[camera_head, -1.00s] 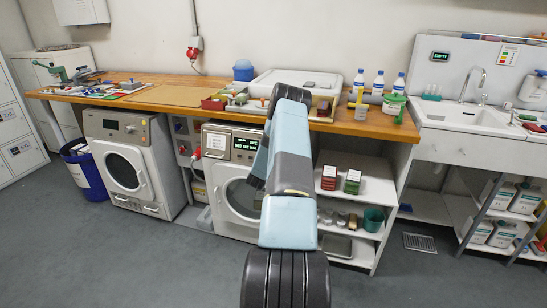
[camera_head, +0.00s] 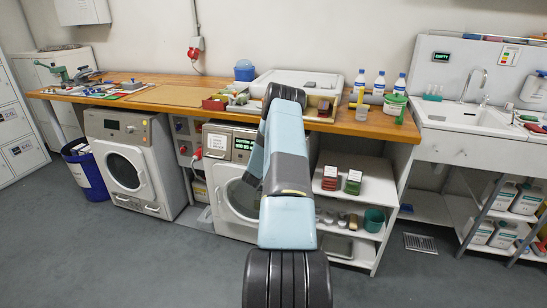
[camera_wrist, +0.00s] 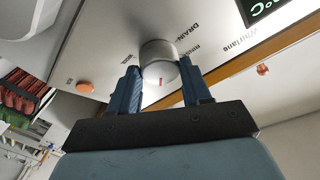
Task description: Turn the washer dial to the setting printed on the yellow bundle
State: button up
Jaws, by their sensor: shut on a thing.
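My gripper (camera_wrist: 160,78) is shut on a round grey dial (camera_wrist: 158,50) in the wrist view, one blue finger on each side. A small red mark shows on the dial's near side. Printed words, including "DRAIN", stand around it on the pale panel (camera_wrist: 105,45). In the head view, the right-hand washer (camera_head: 222,180) is partly covered by my arm. Its control panel (camera_head: 220,142) shows a lit green display. My gripper and the dial are hidden behind my arm there. I cannot pick out a yellow bundle or its print in either view.
Another front-loading machine (camera_head: 125,172) stands to the left under the wooden worktop (camera_head: 175,95). Open shelves (camera_head: 345,195) are to the right of the washer. In the wrist view, an orange button (camera_wrist: 85,87) and a dark display (camera_wrist: 258,8) sit on the panel near my gripper.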

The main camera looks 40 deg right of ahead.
jog(key=o, duration=1)
jog(key=shift+o, duration=0.2)
jog(key=v, duration=1.4)
jog(key=shift+f, duration=0.1)
